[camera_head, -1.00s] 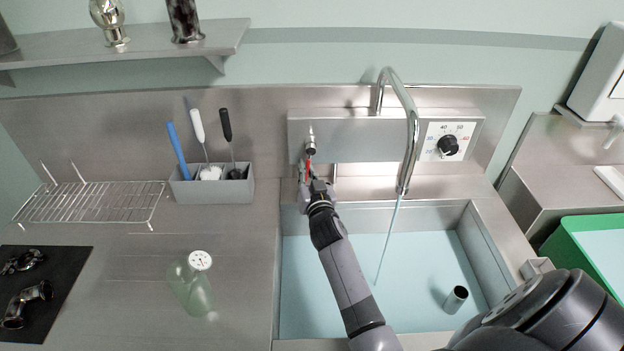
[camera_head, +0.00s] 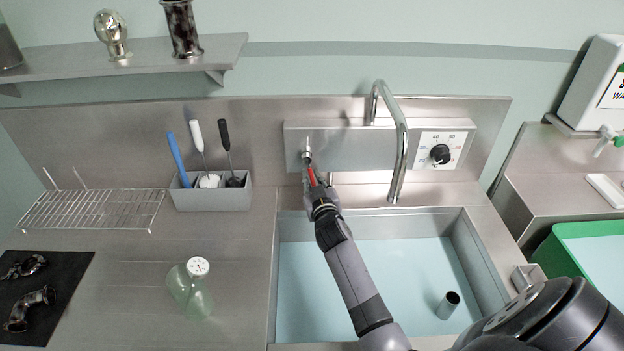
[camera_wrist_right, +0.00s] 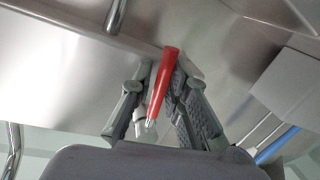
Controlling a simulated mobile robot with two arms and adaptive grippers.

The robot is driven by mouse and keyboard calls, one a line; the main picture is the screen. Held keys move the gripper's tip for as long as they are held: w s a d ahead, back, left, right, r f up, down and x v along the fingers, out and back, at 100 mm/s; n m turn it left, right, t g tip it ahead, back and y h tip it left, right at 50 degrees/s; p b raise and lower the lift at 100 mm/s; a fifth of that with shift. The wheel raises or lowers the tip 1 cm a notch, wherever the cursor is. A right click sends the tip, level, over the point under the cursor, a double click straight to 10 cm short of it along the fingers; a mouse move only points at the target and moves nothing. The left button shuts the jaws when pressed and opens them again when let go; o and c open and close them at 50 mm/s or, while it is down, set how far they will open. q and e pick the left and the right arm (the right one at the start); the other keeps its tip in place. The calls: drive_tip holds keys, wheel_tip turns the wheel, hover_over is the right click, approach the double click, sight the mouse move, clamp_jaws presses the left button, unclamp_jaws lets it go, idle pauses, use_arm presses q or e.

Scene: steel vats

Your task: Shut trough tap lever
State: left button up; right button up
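The trough tap lever is a slim red handle (camera_head: 312,177) below a small steel valve (camera_head: 306,156) on the left of the tap box. In the right wrist view the red lever (camera_wrist_right: 163,80) lies between my right gripper's fingers (camera_wrist_right: 160,95). The fingers stand apart, with a gap on the lever's left side; contact on its right is unclear. In the head view my right gripper (camera_head: 318,190) reaches up to the lever over the trough's back left. The curved spout (camera_head: 402,140) shows no water stream. My left gripper is out of view.
The trough (camera_head: 290,290) holds pale blue water and an upright dark-topped tube (camera_head: 448,304). A dial (camera_head: 440,154) sits right of the spout. A grey tool holder (camera_head: 212,197), wire rack (camera_head: 90,208) and green flask (camera_head: 190,290) stand on the left.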

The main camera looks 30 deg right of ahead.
drive_tip(key=shift+o, duration=1.3)
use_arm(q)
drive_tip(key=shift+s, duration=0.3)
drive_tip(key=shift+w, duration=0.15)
use_arm(e)
drive_tip(key=shift+s, duration=0.1)
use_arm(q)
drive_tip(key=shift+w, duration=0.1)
use_arm(e)
drive_tip(key=v, duration=1.2)
